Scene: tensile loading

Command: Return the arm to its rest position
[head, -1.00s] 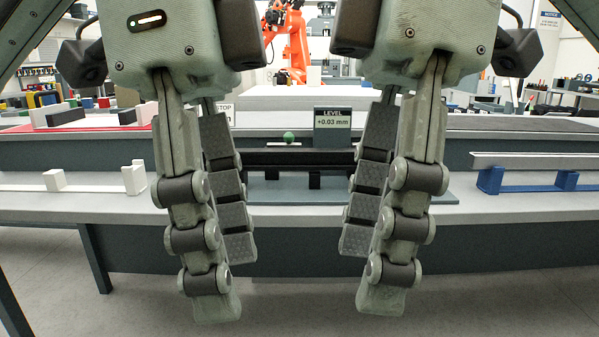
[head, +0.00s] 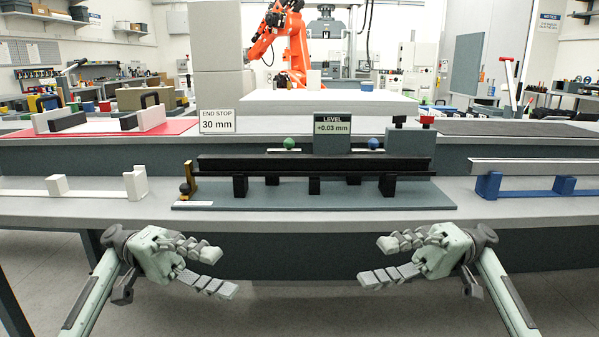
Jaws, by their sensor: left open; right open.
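My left gripper (head: 226,270) is low at the left, in front of the bench's front edge and below its top. Its fingers point to the right and are open and empty. My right gripper (head: 373,261) mirrors it at the right, fingers pointing left, also open and empty. A wide gap lies between the two. Both are apart from the bench (head: 330,222) and touch nothing that I can see.
A black bar (head: 310,165) lies on black supports on a grey plate (head: 330,198), below a "LEVEL +0.03 mm" display (head: 332,133). An "END STOP 30 mm" sign (head: 217,121) stands behind. White supports (head: 57,186) are left, blue ones (head: 564,185) right. An orange robot arm (head: 272,40) stands far back.

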